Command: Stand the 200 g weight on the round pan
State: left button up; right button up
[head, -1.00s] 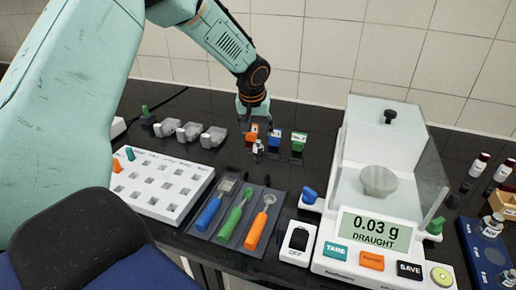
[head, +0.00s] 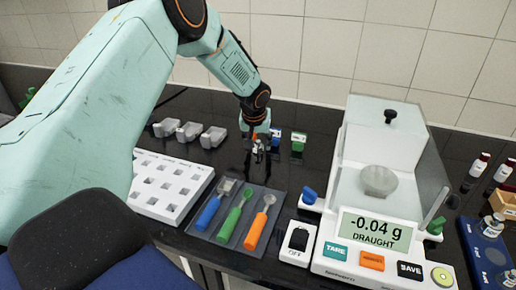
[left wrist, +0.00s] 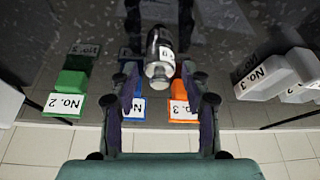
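A small shiny metal weight with a knob (left wrist: 160,55) stands on the black bench. Its label shows a "g", but the number cannot be read. My left gripper (head: 258,148) points down at the weight behind the tool mat. In the left wrist view the left gripper (left wrist: 160,78) is open, with one finger on each side of the weight and gaps visible. The round pan (head: 378,181) is inside the clear draught shield of the white balance (head: 325,255) and looks empty. The display reads -0.04 g and DRAUGHT. My right gripper is not in view.
Green (head: 298,141) and orange (left wrist: 182,100) numbered blocks stand close to the left gripper. A tool mat (head: 270,205) with several tools and a white holed rack (head: 165,190) lie nearer. A blue weight block (head: 478,262) and vials (head: 476,168) are at the right.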

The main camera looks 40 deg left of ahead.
aim_at(258, 141)
pick_arm(q)
grip_shut()
dwell(0.4)
notch_tip(258, 141, up, 10)
jog(key=shift+r+p, duration=0.1)
jog(key=shift+p, duration=0.2)
